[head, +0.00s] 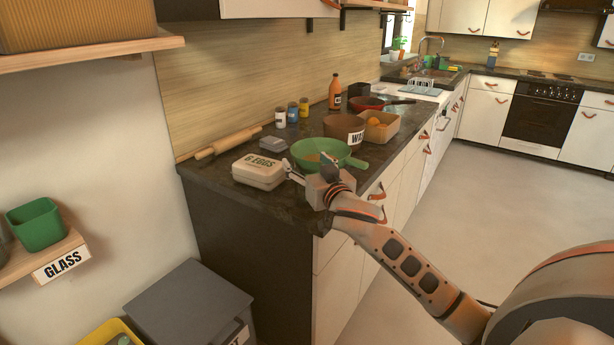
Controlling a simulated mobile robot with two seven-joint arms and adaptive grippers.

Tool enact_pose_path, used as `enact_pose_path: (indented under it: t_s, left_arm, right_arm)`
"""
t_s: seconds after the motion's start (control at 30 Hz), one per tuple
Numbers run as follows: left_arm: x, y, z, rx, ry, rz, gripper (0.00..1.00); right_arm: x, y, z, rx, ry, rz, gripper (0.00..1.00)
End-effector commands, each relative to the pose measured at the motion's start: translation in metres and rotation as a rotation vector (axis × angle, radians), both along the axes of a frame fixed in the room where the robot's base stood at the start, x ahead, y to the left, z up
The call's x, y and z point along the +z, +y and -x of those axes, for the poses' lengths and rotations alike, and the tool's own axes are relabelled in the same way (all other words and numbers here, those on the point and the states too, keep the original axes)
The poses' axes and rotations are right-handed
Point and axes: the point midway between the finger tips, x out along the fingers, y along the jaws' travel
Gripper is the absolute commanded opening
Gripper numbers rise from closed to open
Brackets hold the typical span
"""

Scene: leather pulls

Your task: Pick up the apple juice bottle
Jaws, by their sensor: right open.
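An orange bottle with a small label (335,92) stands upright at the back of the dark counter, near the wall. It is the only tall bottle I can make out, and its label is too small to read. My right gripper (308,167) is open over the near end of the counter, between the egg box and the green bowl. It is well short of the bottle, with several items between them. I cannot tell whether its fingers touch the bowl. My left gripper is not in view.
The egg box (259,172), green bowl (312,148), brown bin (345,131) and box with orange fruit (377,127) crowd the counter (225,184). Small jars (292,112), a rolling pin (228,142) and a red pan (366,103) are farther back. A shelf (85,52) overhangs at upper left.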

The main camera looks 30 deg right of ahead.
Motion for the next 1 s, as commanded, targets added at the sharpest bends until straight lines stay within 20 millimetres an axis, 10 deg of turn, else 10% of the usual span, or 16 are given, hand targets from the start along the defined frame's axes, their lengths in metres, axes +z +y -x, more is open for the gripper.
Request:
enact_pose_path:
  t_s: [0.17, 0.37, 1.0]
  left_arm:
    - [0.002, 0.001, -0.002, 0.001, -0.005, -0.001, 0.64]
    - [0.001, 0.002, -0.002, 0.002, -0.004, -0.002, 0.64]
    - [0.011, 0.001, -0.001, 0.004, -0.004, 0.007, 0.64]
  right_arm:
    - [0.000, 0.000, 0.000, 0.000, 0.000, 0.001, 0.66]
    - [0.000, 0.000, 0.000, 0.000, 0.000, 0.001, 0.16]
    - [0.037, 0.000, 0.001, 0.000, -0.007, 0.001, 0.16]
